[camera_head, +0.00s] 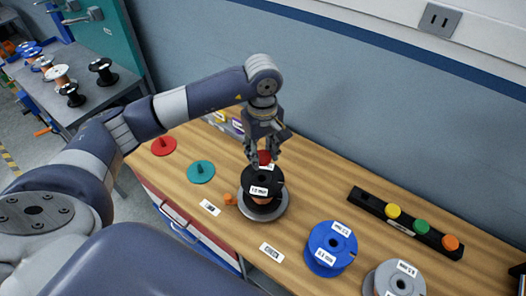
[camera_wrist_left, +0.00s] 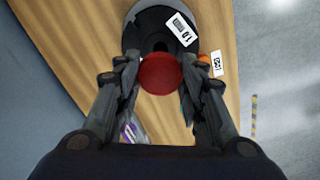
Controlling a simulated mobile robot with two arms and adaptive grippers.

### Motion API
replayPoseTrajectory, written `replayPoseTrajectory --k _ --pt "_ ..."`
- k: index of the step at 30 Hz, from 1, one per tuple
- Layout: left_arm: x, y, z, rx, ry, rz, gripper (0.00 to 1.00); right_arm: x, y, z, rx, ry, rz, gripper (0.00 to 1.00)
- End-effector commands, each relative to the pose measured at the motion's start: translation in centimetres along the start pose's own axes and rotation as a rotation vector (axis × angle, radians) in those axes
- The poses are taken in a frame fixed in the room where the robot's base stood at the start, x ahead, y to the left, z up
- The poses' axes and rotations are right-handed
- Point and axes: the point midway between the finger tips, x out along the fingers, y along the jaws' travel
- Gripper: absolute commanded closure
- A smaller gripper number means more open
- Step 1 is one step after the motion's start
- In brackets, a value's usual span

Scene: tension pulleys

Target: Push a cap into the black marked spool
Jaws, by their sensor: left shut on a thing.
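The black marked spool (camera_head: 262,176) stands upright on a grey round base (camera_head: 279,212) on the wooden table and carries a white label. My left gripper (camera_head: 265,150) points down above it and is shut on a red cap (camera_head: 265,158). In the left wrist view the red cap (camera_wrist_left: 160,74) sits between the fingertips, next to the centre hole of the black spool (camera_wrist_left: 150,22). I cannot tell whether the cap touches the spool. My right gripper is not in view.
A black rack (camera_head: 372,205) at the right holds yellow, green and orange caps. A blue spool (camera_head: 326,262) and a grey spool (camera_head: 385,284) stand at the front right. Red (camera_head: 164,145) and teal (camera_head: 201,171) discs lie left. Small orange parts (camera_head: 229,199) lie beside the base.

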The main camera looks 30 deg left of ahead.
Motion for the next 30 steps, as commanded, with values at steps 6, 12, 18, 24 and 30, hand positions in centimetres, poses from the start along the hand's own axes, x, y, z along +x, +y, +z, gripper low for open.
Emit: replayPoseTrajectory --k 6,12,18,24,30 --pt "1.9 0.0 0.1 0.001 -0.002 -0.001 0.78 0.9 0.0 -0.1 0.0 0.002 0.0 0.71" --pt "4.0 -0.1 0.1 0.003 -0.001 -0.002 0.78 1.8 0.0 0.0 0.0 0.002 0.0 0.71" --pt "5.7 0.0 0.1 0.003 -0.001 -0.001 0.78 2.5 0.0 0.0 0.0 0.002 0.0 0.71" --pt "6.4 0.0 0.0 0.003 0.0 0.0 0.78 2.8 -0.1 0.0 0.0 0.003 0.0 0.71" --pt "6.4 0.0 0.0 0.003 0.0 0.0 0.78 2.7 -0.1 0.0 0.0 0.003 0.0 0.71"
